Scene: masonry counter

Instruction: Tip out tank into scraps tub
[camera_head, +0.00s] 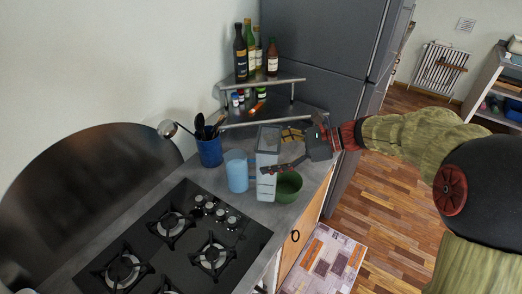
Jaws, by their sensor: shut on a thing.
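The tank (267,150) looks like a tall, clear, whitish box-shaped container and stands about upright. My gripper (273,168) reaches in from the right and is shut on the tank, with one dark finger across its near side. The other finger is hard to make out. The scraps tub appears to be the round green tub (289,191) on the counter, just right of the tank's lower part. The tank hides part of its left side. What the tank holds, and whether its base touches the counter, I cannot tell.
A translucent blue container (237,173) stands close left of the tank, and a blue utensil pot (209,153) behind it. The black gas hob (175,240) lies in front. A corner shelf (285,79) with bottles stands behind. The counter ends right of the tub.

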